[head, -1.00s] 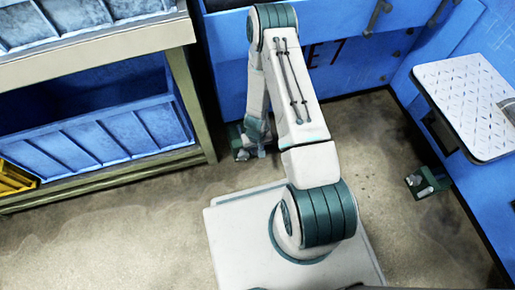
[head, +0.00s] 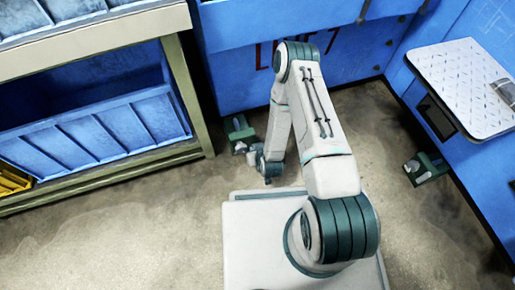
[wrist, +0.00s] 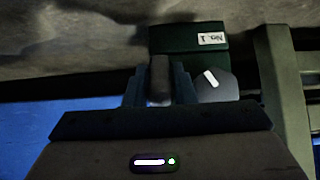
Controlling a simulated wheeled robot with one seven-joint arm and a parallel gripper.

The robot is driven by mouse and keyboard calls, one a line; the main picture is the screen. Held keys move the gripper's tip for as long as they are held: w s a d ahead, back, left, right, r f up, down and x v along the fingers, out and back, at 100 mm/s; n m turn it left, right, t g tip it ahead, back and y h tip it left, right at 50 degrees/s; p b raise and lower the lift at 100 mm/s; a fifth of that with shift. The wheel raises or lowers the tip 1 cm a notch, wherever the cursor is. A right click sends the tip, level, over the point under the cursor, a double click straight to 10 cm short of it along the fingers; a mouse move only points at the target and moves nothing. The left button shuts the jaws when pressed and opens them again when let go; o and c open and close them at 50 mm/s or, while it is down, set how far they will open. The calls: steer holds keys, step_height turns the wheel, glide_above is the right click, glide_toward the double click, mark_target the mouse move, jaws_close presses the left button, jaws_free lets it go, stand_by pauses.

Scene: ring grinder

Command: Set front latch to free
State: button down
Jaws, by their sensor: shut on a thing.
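A dark green latch unit (head: 238,130) with grey fittings stands low by the blue machine, left of my arm in the head view. In the wrist view a green block (wrist: 188,40) carries a small white label, and a grey round knob (wrist: 212,86) with a white mark sits beside my fingers. My gripper (wrist: 160,84) is shut on a grey upright handle (wrist: 160,72), which shows between the two fingers. In the head view my gripper (head: 268,170) hangs low beside the latch unit, its fingertips small and hard to make out.
A second green unit (head: 427,170) stands low at the right. A white patterned tabletop (head: 465,80) juts out above it. A shelf (head: 185,90) with blue bins stands at the left. Blue machine walls (head: 235,60) close off the back. The floor (head: 130,225) at the left front is clear.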

steer(key=shift+s+d+f+t, duration=0.15)
steer(key=shift+f+t, duration=0.15)
steer(key=shift+t, duration=0.25)
steer(key=shift+s+a+f+t, duration=0.15)
steer(key=shift+f+t, duration=0.1)
steer(key=shift+t, duration=0.3)
steer(key=shift+y, duration=0.3)
